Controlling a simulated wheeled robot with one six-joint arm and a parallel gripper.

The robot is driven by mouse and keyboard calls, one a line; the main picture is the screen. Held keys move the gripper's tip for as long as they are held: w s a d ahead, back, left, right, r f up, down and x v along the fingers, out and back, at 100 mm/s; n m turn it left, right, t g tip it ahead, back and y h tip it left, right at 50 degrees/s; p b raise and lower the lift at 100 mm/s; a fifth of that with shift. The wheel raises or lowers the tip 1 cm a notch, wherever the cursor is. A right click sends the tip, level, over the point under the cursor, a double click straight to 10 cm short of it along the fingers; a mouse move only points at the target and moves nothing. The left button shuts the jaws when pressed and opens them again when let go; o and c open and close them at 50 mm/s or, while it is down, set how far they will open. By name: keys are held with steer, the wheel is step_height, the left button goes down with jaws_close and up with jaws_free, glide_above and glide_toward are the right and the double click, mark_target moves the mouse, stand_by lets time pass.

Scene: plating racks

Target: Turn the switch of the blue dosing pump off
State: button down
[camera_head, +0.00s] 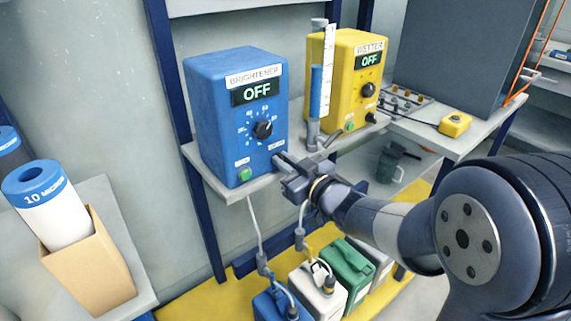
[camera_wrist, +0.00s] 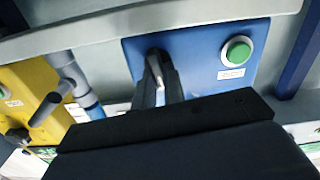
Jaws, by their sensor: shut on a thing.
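The blue dosing pump (camera_head: 240,118), labelled BRIGHTENER, stands on a shelf at centre left. Its display (camera_head: 257,92) reads OFF. A black knob (camera_head: 263,129) is on its front, with a green button (camera_head: 244,174) at the lower left. My gripper (camera_head: 281,161) is at the lower right corner of its front, shut on the switch there, which it mostly hides. The wrist view looks upside down at the blue front (camera_wrist: 203,48), with the green button (camera_wrist: 237,53) at right. There my gripper (camera_wrist: 158,72) reaches the switch's place; the switch's lever position is hard to tell.
A yellow pump (camera_head: 350,85), labelled WETTER and also reading OFF, stands to the right behind a clear measuring tube (camera_head: 318,90) with blue liquid. Several canisters stand below, including a green one (camera_head: 347,262). A white filter roll (camera_head: 60,215) in a cardboard box is at left.

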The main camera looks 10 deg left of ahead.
steer(key=shift+s+a+f+n+b, duration=0.1)
steer(key=shift+n+b, duration=0.9)
steer(key=shift+n, duration=0.3)
steer(key=shift+s+a+f+n+b, duration=0.1)
steer(key=shift+n+b, duration=0.9)
steer(key=shift+n, duration=0.3)
steer(key=shift+r, duration=0.1)
steer(key=c, duration=1.5)
jaws_free()
steer(key=shift+d, duration=0.1)
steer(key=p+v, duration=0.2)
steer(key=v, duration=0.8)
steer(key=shift+s+d, duration=0.25)
steer(key=shift+d, duration=0.05)
